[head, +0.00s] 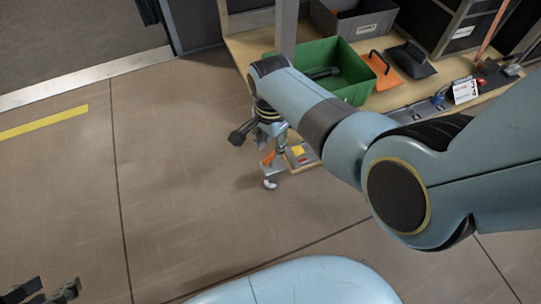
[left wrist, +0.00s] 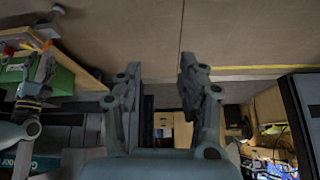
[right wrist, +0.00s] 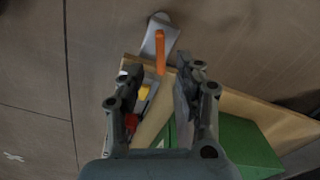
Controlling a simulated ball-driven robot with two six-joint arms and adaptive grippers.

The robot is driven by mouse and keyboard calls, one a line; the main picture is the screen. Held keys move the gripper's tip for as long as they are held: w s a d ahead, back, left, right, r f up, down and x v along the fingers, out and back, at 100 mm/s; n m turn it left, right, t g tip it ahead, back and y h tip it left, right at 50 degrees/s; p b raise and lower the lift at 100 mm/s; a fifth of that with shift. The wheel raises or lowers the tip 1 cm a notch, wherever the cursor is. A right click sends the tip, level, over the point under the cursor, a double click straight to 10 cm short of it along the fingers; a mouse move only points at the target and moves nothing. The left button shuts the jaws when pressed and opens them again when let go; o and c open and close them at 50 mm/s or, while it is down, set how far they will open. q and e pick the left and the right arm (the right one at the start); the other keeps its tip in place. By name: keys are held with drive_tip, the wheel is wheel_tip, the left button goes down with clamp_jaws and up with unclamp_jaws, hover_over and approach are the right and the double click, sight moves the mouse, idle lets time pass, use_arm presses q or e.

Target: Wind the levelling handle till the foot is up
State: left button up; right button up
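An orange levelling handle (head: 268,158) sits on a grey metal mount low at the corner of the wooden bench, with a pale foot (head: 270,183) below it near the floor. In the right wrist view the orange handle (right wrist: 160,52) stands just beyond my fingertips, in front of a grey metal part (right wrist: 158,30). My right gripper (head: 258,138) is above the handle and open; its fingers (right wrist: 159,82) are apart with nothing between them. Part of the handle's mount is hidden by my right gripper in the head view. My left gripper (head: 45,291) is open and empty at the lower left, far from the handle.
The wooden bench (head: 240,50) holds a green crate (head: 345,72), an orange dustpan-like item (head: 381,70), a dark one (head: 411,60) and a grey bin (head: 355,20). A post (head: 286,25) rises at the bench edge. The floor (head: 180,180) to the left is clear.

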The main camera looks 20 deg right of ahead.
sight(271, 155)
drive_tip(key=shift+f+b, duration=0.5)
drive_tip(key=shift+f, duration=0.25)
drive_tip(key=shift+s+f+b, duration=0.1)
drive_tip(key=shift+f+b, duration=0.45)
drive_tip(key=shift+f, duration=0.05)
drive_tip(key=shift+f+b, duration=0.45)
drive_tip(key=shift+f, duration=0.05)
use_arm(q)
drive_tip(key=shift+s+d+f+t+b, duration=0.1)
drive_tip(key=shift+s+f+t, duration=0.05)
drive_tip(key=shift+f+t, duration=0.65)
drive_tip(key=shift+s+d+f+t+b, duration=0.1)
drive_tip(key=shift+s+f+t+b, duration=0.1)
drive_tip(key=shift+f+t, duration=0.5)
drive_tip(key=shift+s+d+f+t+b, duration=0.15)
drive_tip(key=shift+f+t, duration=0.4)
drive_tip(key=shift+t, duration=0.45)
use_arm(e)
drive_tip(key=shift+f, duration=0.35)
use_arm(q)
drive_tip(key=shift+a, duration=0.1)
use_arm(e)
clamp_jaws()
